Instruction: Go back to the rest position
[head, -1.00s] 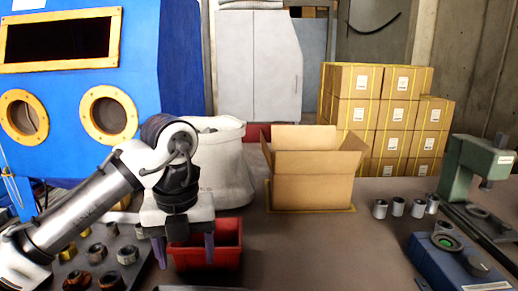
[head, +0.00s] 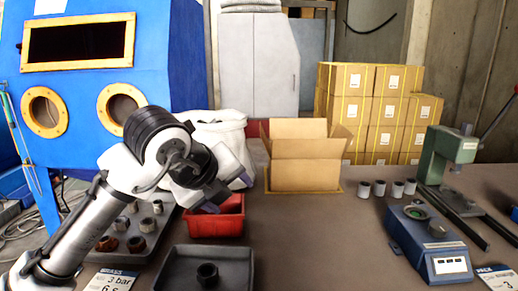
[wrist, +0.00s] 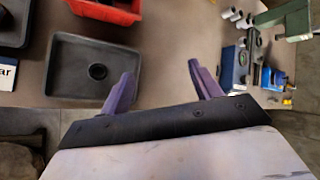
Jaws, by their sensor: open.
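My gripper (head: 226,194) is raised over the bench and tilted, its fingers pointing to the right in the head view. In the wrist view its two purple fingers (wrist: 165,84) stand wide apart with nothing between them. A dark grey tray (head: 240,262) lies at the front of the bench below my gripper. One dark ring-shaped part (head: 207,274) sits in that tray, and it also shows in the wrist view (wrist: 97,71). A red bin (head: 205,226) stands just behind the tray, partly hidden by my arm.
A second tray (head: 163,222) with several metal parts is at the left, behind my arm. An open cardboard box (head: 305,178) stands at the back. Several grey cylinders (head: 380,188), a blue device (head: 430,243) and a green press (head: 440,155) are at the right. The bench middle is clear.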

